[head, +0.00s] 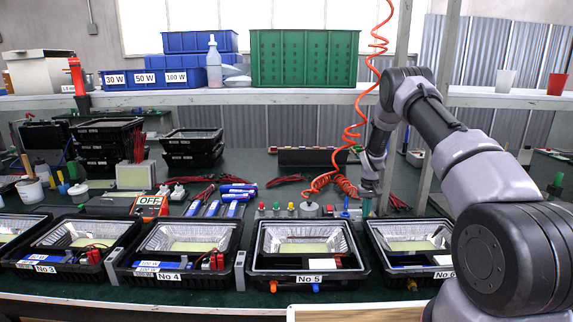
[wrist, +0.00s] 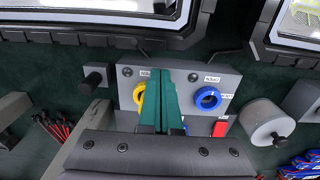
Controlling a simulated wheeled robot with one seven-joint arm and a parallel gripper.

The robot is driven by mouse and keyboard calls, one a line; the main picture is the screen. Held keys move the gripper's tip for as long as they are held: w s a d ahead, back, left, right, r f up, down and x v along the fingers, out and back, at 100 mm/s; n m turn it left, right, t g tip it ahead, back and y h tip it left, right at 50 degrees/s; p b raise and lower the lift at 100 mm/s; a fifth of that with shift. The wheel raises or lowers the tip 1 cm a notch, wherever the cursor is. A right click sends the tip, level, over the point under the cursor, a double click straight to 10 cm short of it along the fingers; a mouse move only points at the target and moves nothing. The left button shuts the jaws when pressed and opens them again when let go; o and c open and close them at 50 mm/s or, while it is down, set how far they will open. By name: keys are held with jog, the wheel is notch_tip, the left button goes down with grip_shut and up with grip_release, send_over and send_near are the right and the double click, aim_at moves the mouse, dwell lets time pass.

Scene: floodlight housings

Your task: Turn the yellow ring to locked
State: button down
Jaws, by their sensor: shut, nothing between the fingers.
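The yellow ring (wrist: 139,97) sits on the face of a grey box (wrist: 190,75) in the wrist view, and its right side is partly hidden behind my fingers. A blue ring (wrist: 208,98) is on the same box, to the right. My gripper (wrist: 161,74) has its green fingers together and empty, just right of the yellow ring. I cannot tell whether they touch the ring. In the head view my gripper (head: 367,204) is low behind the housings, between No 5 and the one to its right.
Floodlight housings line the front edge, among them No 4 (head: 180,255) and No 5 (head: 308,258). A coiled orange hose (head: 352,135) hangs left of my arm. In the wrist view, a grey cylinder (wrist: 266,121) stands right of the box and a black knob (wrist: 93,80) left.

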jog(key=shift+r, duration=2.95)
jog(key=shift+d, duration=0.1)
jog(key=shift+w+d+f, duration=0.1)
jog(key=shift+d+f, duration=0.4)
jog(key=shift+f, duration=0.5)
jog(key=shift+d+f, duration=0.45)
jog(key=shift+f, duration=0.6)
jog(key=shift+w+d+f, duration=0.1)
jog(key=shift+d+f, duration=0.4)
jog(key=shift+f, duration=0.5)
jog(key=shift+w+a, duration=0.15)
jog(key=shift+w, duration=0.05)
